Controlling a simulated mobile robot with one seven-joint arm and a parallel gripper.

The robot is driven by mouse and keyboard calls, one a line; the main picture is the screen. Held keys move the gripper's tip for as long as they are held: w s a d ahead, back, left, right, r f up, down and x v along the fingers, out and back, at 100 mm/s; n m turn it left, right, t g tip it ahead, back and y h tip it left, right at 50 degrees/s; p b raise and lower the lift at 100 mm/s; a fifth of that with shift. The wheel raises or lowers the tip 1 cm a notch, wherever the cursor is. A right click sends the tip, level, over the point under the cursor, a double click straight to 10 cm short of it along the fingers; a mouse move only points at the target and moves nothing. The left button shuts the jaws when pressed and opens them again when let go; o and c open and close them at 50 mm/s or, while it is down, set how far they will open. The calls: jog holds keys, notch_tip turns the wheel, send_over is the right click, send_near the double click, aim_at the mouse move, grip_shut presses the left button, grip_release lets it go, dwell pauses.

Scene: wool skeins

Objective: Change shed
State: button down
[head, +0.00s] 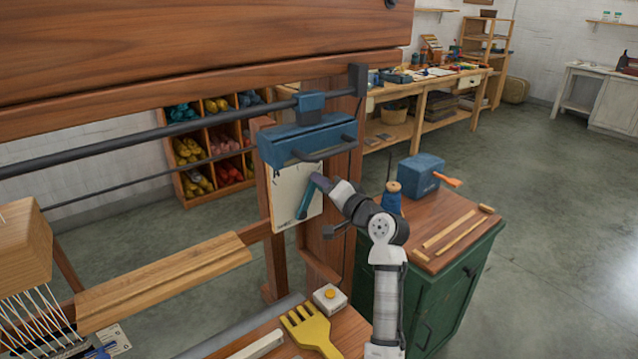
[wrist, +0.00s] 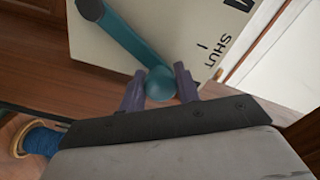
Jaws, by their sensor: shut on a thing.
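A cream panel (head: 284,187) hangs on the loom's wooden post, with a teal lever (head: 305,202) on its face. The wrist view shows the lever (wrist: 125,38) running from a dark pivot at upper left down to a round teal knob (wrist: 160,85). The panel (wrist: 185,40) there carries the printed word SHUT and part of another marking, cut off at the top. My gripper (head: 318,182) is at the lever's upper end. In the wrist view my gripper (wrist: 160,82) has its purple fingers on both sides of the knob, shut on it.
A blue housing (head: 305,140) with a dark bar sits just above the panel. To the right, a green cabinet (head: 425,300) holds a blue thread spool (head: 391,200) and a blue box (head: 420,174). A yellow comb (head: 310,331) and a white button box (head: 330,298) lie in front.

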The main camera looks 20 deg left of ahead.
jog(key=shift+w+d+f+m, duration=0.1)
jog(key=shift+w+d+m, duration=0.05)
jog(key=shift+m, duration=0.15)
dwell(0.4)
jog(key=c, duration=1)
grip_release()
jog(key=shift+b+v, duration=2.05)
jog(key=shift+v, duration=4.9)
